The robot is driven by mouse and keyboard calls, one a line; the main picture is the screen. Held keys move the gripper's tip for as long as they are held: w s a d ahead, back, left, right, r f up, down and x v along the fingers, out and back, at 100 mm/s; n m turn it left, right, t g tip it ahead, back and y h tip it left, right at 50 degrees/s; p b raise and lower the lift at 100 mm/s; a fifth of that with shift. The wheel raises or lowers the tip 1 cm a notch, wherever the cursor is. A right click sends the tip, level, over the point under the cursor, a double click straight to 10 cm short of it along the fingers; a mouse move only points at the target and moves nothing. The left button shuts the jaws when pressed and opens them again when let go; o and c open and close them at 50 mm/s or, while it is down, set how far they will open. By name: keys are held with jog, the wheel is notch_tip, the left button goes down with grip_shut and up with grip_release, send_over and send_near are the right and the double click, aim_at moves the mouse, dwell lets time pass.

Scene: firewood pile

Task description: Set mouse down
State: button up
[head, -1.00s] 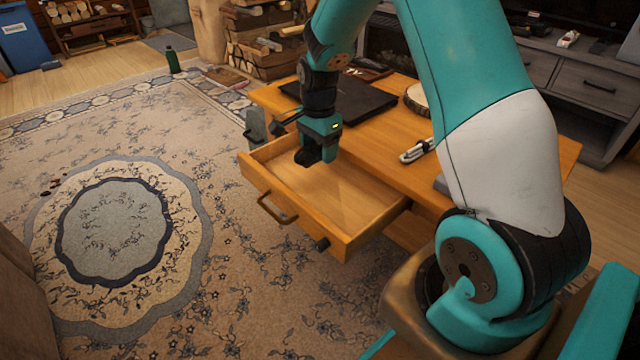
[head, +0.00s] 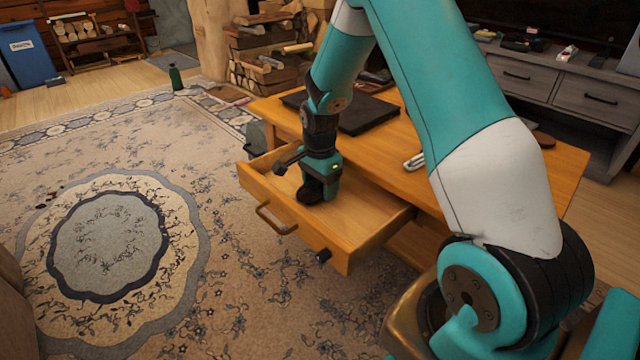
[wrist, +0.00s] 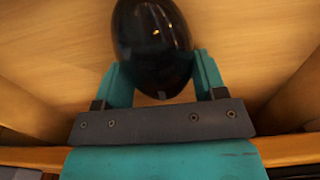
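The black, glossy mouse (wrist: 152,45) is between the two teal fingers of my gripper (wrist: 160,75) in the wrist view, with a finger against each side. In the head view my gripper (head: 318,188) points down inside the open drawer (head: 365,222), near its left end. The dark mouse (head: 309,192) shows at the fingertips, low over the drawer's wooden floor. I cannot tell whether its underside touches the floor.
The drawer's front wall with its handle (head: 272,222) is close in front of my gripper. The drawer's right part is bare. On the wooden desk (head: 385,165) are a closed black laptop (head: 367,113) and a white looped item (head: 414,161).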

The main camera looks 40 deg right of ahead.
jog(key=o, duration=0.4)
notch_tip(320, 180, up, 12)
jog(key=p, duration=0.7)
jog(key=s+a+r+n, duration=0.2)
jog(key=a+r+n, duration=0.3)
jog(key=a+r, duration=0.15)
jog(key=s+a+r+n+y, duration=0.2)
jog(key=s+a+r+n, duration=0.3)
jog(key=s+a+n, duration=0.4)
jog(key=s+a+r+n+y, duration=0.2)
jog(key=s+a+r+n, duration=0.3)
jog(key=s+a+n, duration=0.4)
jog(key=s+n, duration=0.1)
jog(key=s, duration=0.4)
